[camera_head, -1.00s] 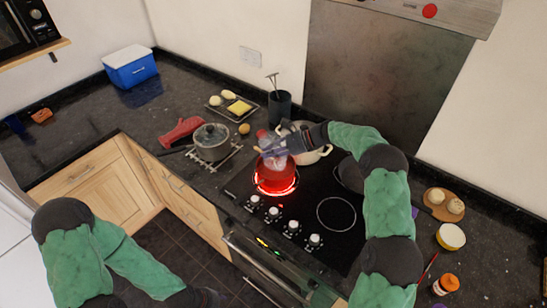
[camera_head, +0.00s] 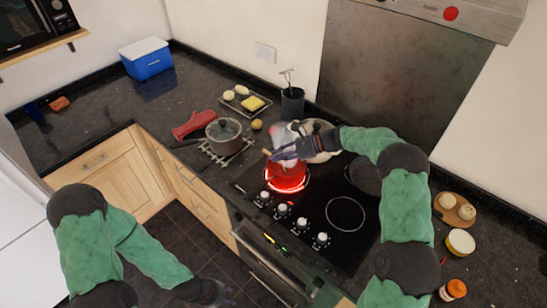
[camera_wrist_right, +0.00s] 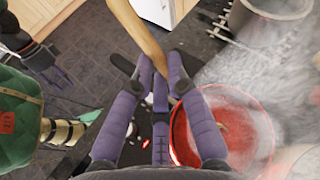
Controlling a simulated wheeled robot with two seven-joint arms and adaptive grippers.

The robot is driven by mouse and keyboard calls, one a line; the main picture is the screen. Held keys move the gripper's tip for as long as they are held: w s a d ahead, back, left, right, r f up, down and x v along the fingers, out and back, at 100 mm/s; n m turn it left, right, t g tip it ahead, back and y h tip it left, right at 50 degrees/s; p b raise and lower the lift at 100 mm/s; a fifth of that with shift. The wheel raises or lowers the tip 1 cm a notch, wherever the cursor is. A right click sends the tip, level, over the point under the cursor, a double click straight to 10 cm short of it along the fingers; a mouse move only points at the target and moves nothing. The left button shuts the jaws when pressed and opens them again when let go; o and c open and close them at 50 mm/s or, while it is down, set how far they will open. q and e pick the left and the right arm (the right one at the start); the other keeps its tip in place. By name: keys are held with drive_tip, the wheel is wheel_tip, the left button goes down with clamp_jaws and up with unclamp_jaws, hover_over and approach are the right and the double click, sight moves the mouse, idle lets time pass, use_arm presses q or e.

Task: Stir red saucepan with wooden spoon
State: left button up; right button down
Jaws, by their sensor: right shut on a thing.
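The red saucepan (camera_head: 286,178) stands on a glowing red burner at the left of the hob, with steam above it. It also shows in the right wrist view (camera_wrist_right: 262,135), steaming, with reddish contents. My right gripper (camera_head: 280,152) is over the saucepan; in the wrist view its purple fingers (camera_wrist_right: 165,85) are shut on the wooden spoon (camera_wrist_right: 150,40). The spoon's handle runs up past the fingers. Its lower end is partly hidden by the fingers and steam. My left gripper (camera_head: 215,293) hangs low over the floor at the bottom, dark and small; its jaws are unclear.
A lidded grey pot (camera_head: 224,135) stands on a rack left of the hob, beside a red oven mitt (camera_head: 193,124). A pale pot (camera_head: 322,140) is behind the saucepan. A dark utensil holder (camera_head: 292,103) stands at the back. The front right burner (camera_head: 345,214) is bare.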

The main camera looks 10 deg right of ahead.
drive_tip(key=shift+d+r, duration=0.1)
drive_tip(key=shift+d, duration=0.05)
drive_tip(key=shift+w, duration=0.1)
drive_tip(key=s+a+r+p, duration=0.1)
drive_tip(key=a+r+p, duration=0.1)
drive_tip(key=r+p, duration=0.2)
drive_tip(key=s+a+r+p, duration=0.2)
drive_tip(key=r+p, duration=0.2)
drive_tip(key=r, duration=0.5)
drive_tip(key=shift+s+r+p, duration=0.15)
drive_tip(key=shift+r+p, duration=0.15)
drive_tip(key=shift+p, duration=0.1)
idle(0.7)
drive_tip(key=shift+a, duration=0.1)
idle(0.3)
